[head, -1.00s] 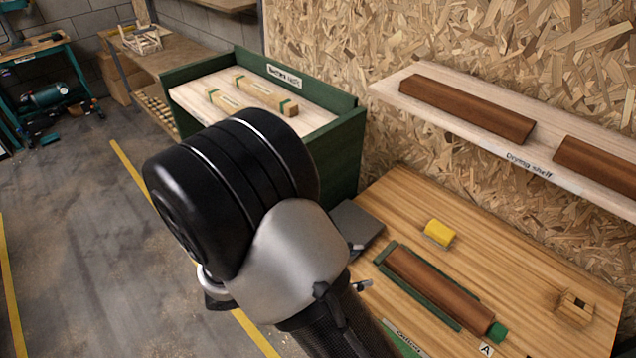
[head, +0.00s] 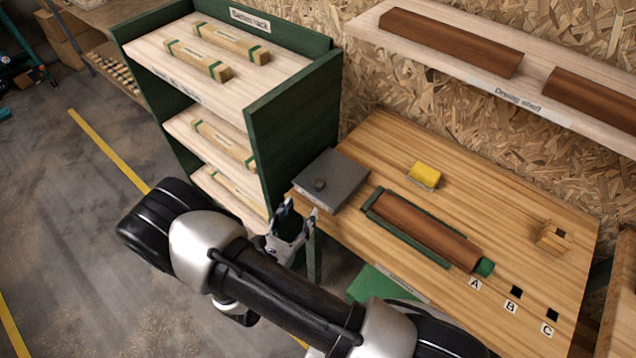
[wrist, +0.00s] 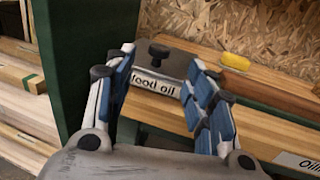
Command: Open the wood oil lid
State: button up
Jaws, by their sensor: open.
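The wood oil container has a flat grey lid (head: 345,178) with a dark round knob (head: 319,184). It sits at the left end of the workbench in the head view. In the wrist view the label "Wood oil" (wrist: 154,86) shows on its front, with the knob (wrist: 158,54) above it. My gripper (head: 297,212) is open and empty, just in front of the container, at its near left side. In the wrist view the fingers (wrist: 161,62) stand on either side of the label and knob, apart from the knob. The lid lies closed and level.
A green rack (head: 292,125) with wooden pieces stands close at the left. The wooden workbench (head: 500,235) holds a yellow-topped block (head: 425,173) and a brown board (head: 420,228) in a green cradle. A drying shelf (head: 560,78) hangs above the back of the bench.

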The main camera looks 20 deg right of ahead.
aim_at(316, 187)
jog(key=b+x, duration=0.1)
jog(key=x, duration=1)
jog(key=shift+w+d, duration=0.1)
jog(key=shift+c, duration=0.3)
grip_shut()
